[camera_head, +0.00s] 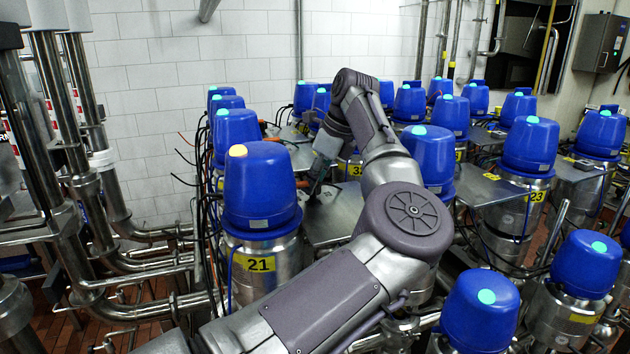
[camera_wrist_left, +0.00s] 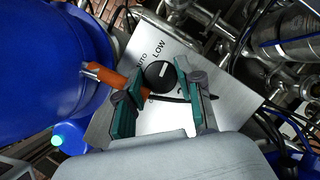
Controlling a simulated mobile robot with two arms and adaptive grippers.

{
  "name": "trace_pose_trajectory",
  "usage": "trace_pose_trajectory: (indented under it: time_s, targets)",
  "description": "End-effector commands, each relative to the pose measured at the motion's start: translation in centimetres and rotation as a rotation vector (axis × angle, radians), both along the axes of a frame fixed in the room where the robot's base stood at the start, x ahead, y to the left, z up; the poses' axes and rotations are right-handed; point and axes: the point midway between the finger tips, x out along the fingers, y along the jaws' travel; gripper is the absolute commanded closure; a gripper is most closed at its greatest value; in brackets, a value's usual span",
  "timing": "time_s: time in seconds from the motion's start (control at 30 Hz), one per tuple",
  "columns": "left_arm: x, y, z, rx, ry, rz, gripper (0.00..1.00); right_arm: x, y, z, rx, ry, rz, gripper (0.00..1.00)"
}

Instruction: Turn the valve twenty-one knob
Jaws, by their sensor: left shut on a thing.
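Valve twenty-one (camera_head: 260,200) is a steel cylinder with a blue cap, an orange light on top and a yellow "21" label. A silver plate beside it carries a black round knob (camera_wrist_left: 158,74), seen in the left wrist view. The knob has a white mark pointing up towards the word "LOW"; "AUTO" is partly visible to its left. My right gripper is not in view.
More blue-capped valves with green lights, such as valve 23 (camera_head: 530,145), stand around. Steel pipes (camera_head: 55,150) run at the left, and black cables hang behind valve twenty-one.

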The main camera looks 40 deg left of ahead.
Motion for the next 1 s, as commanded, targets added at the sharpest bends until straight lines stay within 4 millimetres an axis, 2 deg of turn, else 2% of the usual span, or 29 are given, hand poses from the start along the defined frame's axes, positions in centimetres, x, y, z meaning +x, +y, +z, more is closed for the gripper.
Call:
trace_pose_trajectory:
  time_s: [0.27,0.6,1.0]
  targets:
    - [0.0,0.0,-0.4,0.001,-0.005,-0.158,0.98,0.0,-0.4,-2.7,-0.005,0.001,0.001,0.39]
    - [-0.2,0.0,-0.5,0.003,-0.005,-0.474,0.98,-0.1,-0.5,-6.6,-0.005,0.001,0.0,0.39]
    - [-0.3,0.0,-0.3,0.002,-0.005,-0.854,0.98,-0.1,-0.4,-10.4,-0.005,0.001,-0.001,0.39]
